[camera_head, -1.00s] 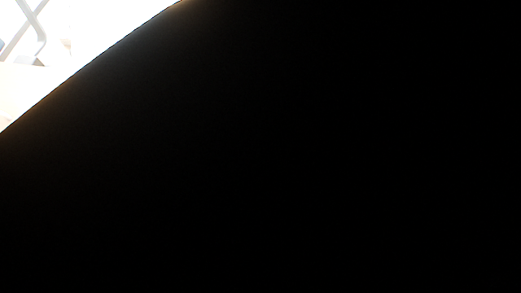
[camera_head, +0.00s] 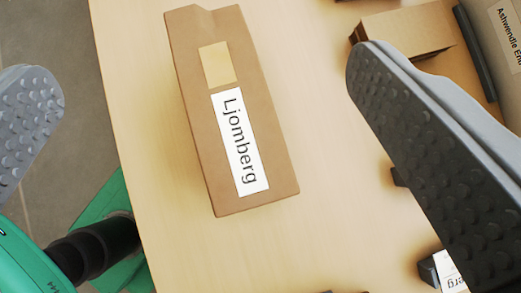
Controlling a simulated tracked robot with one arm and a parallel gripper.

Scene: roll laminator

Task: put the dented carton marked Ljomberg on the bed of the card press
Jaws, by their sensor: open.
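The Ljomberg carton (camera_head: 267,130) is a tall brown box with a white name label and a tan patch. Its top edge has a notch or dent. It lies on the pale wooden table (camera_head: 140,130), left of the picture's middle. My gripper (camera_head: 205,95) is open, one studded grey finger at the left edge and the other at the right. The carton shows between the two fingers, and no contact is visible. I cannot tell how far above it the fingers are. The card press is not recognisable in this view.
Another cardboard box (camera_head: 412,30) is at the top right, partly behind my right finger. The table's left edge borders grey floor (camera_head: 55,35).

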